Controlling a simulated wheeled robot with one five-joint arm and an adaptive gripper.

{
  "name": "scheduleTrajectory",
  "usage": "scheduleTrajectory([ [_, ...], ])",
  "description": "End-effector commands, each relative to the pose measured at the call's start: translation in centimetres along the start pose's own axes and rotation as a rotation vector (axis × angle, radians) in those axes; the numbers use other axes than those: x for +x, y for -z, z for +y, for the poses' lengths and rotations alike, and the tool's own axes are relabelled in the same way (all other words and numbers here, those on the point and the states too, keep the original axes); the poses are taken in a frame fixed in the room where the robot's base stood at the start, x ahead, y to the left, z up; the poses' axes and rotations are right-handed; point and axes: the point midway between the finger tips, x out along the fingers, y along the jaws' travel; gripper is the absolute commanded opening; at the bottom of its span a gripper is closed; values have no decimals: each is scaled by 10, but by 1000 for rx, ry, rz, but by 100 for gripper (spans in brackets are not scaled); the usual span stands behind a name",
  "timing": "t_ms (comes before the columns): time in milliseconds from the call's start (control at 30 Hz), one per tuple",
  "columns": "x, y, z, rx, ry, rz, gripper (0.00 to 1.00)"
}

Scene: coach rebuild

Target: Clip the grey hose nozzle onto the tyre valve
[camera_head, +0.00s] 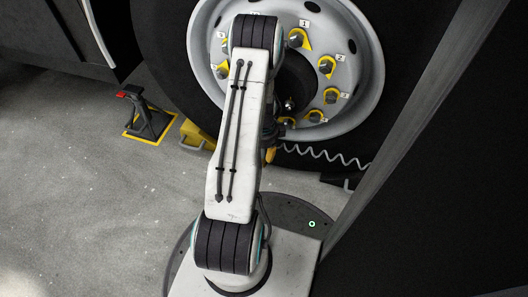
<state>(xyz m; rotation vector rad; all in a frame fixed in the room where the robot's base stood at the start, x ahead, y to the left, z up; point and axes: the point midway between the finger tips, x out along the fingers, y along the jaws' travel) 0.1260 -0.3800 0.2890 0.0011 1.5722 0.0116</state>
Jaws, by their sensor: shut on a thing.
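A large black tyre (160,60) on a pale grey wheel rim (368,75) fills the top middle. My arm stands in front of its left part. My gripper (271,130) is mostly hidden behind my arm; only dark parts of it show at the arm's right edge, low in front of the rim. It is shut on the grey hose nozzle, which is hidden. A coiled grey hose (325,154) runs from the right to this spot. A small shiny piece (290,103) shows at the dark hub; I cannot tell whether it is the tyre valve.
Numbered wheel nuts with yellow pointers (326,66) ring the hub. A dark stand with a red top (146,115) stands on a yellow-edged plate at left. A yellow wheel chock (196,134) sits by the tyre. A dark panel (450,190) closes the right side. The grey floor at lower left is clear.

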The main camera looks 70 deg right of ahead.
Motion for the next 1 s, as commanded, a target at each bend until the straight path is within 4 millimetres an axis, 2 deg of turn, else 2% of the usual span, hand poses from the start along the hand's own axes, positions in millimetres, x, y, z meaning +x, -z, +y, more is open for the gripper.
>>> scheduleTrajectory([
  [1000, 20, 0, -1, 0, 2, 0, 0],
])
